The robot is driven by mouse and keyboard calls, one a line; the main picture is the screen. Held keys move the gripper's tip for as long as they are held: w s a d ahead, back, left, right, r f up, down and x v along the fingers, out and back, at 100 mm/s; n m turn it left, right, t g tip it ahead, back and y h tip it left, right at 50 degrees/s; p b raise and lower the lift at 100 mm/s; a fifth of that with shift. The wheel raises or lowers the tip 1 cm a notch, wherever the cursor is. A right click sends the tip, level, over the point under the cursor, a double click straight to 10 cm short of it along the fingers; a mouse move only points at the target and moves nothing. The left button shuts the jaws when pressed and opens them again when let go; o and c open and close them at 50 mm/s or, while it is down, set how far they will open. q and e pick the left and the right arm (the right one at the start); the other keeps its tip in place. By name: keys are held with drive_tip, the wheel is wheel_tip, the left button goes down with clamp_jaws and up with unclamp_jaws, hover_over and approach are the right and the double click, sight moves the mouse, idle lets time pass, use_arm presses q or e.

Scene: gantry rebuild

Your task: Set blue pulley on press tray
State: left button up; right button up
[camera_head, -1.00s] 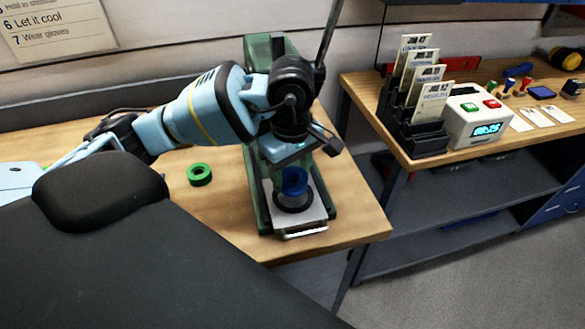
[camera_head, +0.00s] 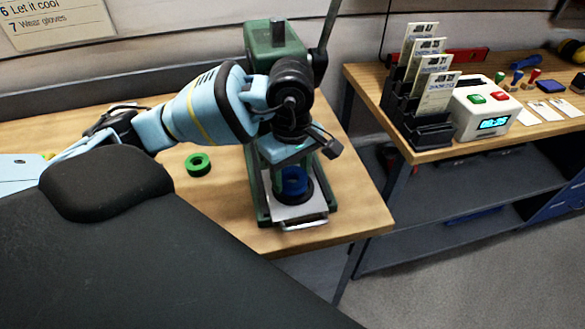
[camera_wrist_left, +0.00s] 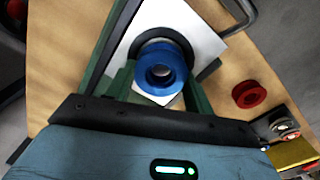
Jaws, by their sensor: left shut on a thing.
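The blue pulley (camera_head: 294,182) is held by my left gripper (camera_head: 291,175), directly over the dark round seat on the press tray (camera_head: 299,214). The arm reaches in from the left, and the wrist hides part of the press. In the left wrist view the blue pulley (camera_wrist_left: 161,72) shows from above, with the dark seat around its far side and the pale tray (camera_wrist_left: 208,38) beyond. My right gripper is not in view.
The green press (camera_head: 275,42) with its lever stands around the tray. A green ring (camera_head: 198,165) lies on the wooden bench to the left. A red ring (camera_wrist_left: 249,94) lies on the bench in the wrist view. A second bench holds a card rack (camera_head: 416,115) and a timer box (camera_head: 484,112).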

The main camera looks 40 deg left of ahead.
use_arm(q)
drive_tip(key=shift+f, duration=0.45)
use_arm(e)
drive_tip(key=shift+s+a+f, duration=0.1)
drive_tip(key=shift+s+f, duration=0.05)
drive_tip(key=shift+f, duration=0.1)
use_arm(q)
drive_tip(key=o, duration=1.1)
drive_tip(key=shift+o, duration=0.2)
wheel_tip(320, 180, up, 8)
drive_tip(key=p, duration=0.2)
drive_tip(key=shift+p, duration=0.35)
drive_tip(key=shift+f, duration=0.1)
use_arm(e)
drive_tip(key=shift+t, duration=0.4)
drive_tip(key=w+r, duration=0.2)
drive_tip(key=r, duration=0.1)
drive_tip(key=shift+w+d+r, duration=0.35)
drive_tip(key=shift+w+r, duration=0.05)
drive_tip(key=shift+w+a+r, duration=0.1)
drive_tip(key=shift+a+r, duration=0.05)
